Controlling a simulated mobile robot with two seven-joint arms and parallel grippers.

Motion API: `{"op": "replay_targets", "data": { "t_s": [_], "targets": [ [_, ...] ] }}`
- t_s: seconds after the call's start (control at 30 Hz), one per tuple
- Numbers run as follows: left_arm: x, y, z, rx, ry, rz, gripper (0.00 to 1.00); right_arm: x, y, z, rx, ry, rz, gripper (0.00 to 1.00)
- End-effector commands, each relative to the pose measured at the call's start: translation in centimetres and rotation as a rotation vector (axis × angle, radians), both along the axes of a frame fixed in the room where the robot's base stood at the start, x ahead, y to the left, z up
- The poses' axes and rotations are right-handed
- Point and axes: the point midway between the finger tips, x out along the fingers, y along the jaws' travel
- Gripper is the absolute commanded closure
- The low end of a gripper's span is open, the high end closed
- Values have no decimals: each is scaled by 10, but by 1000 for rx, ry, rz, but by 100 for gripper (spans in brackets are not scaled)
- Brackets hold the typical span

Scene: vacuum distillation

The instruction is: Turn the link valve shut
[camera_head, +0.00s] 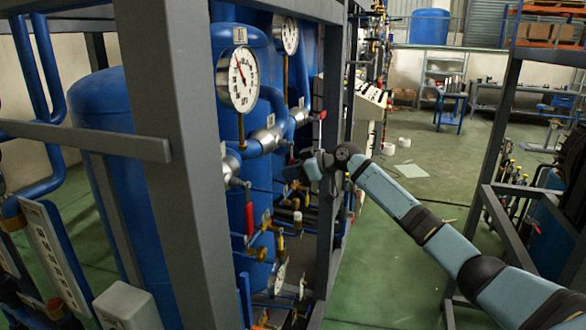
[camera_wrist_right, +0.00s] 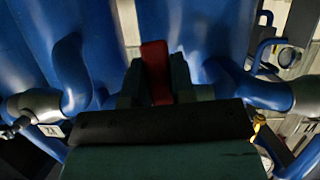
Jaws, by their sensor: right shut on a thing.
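My right gripper (camera_head: 296,174) reaches in from the right to the blue pipework between the grey frame posts. In the right wrist view a red valve handle (camera_wrist_right: 155,70) stands upright between the two dark fingers of this gripper (camera_wrist_right: 158,82), which is shut on it. The lower part of the handle and the valve body are hidden behind the gripper. In the head view the held handle is hidden by the gripper. Another red lever (camera_head: 249,220) hangs down at the front valve, left of and below the gripper. My left gripper is not in view.
Round gauges (camera_head: 238,79) (camera_head: 289,36) stand above the pipes. Blue tanks (camera_head: 108,150) are behind the grey post (camera_head: 180,150). Brass fittings (camera_head: 266,226) and small valves crowd the space below the gripper. Open green floor (camera_head: 400,225) lies to the right.

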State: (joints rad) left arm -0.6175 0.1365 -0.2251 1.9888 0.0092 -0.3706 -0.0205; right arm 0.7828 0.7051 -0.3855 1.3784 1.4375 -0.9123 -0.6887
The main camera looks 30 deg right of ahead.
Motion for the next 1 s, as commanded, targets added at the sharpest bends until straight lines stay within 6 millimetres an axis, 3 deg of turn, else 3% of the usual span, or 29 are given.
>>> {"op": "replay_targets", "data": {
  "t_s": [0.77,0.8,0.87,1.0],
  "targets": [
    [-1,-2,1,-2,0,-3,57,-2,3,-1,76,67,1,100],
    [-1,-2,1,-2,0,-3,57,-2,3,-1,76,67,1,67],
    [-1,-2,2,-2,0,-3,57,-2,3,-1,75,66,1,54],
    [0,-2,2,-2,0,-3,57,-2,2,-1,74,63,1,51]
  ]
}}
